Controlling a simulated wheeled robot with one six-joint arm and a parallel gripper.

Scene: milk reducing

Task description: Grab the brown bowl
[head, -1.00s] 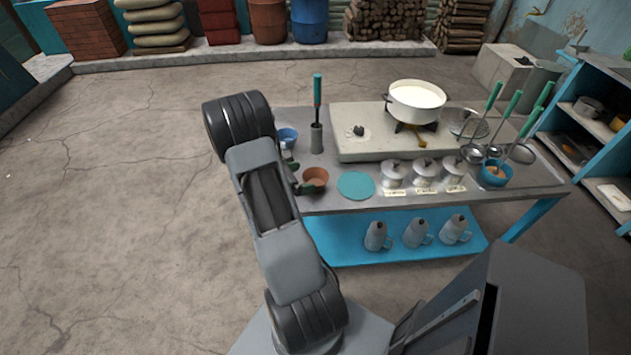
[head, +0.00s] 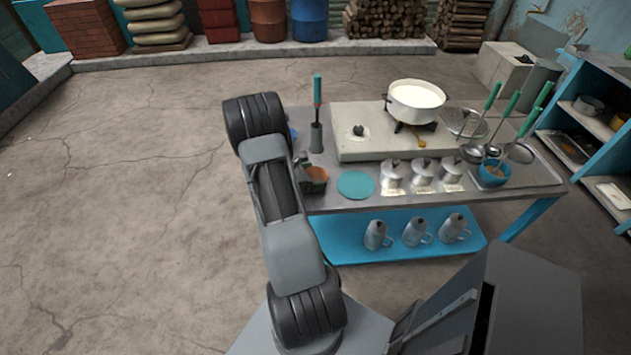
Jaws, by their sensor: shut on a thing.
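The brown bowl (head: 318,176) sits at the left end of the metal table, just left of the turquoise disc. My gripper (head: 308,174) is at the bowl's left side, partly hidden behind my arm. It is shut on the bowl's rim area. I cannot tell whether the bowl is lifted off the table. My arm covers part of the table's left edge.
The turquoise disc (head: 356,185) and several silver pots (head: 392,176) stand to the right. A stove (head: 385,143) bears a white pot of milk (head: 415,101). A grey holder (head: 316,138) stands behind the bowl. A blue cup (head: 293,134) is mostly hidden by my arm.

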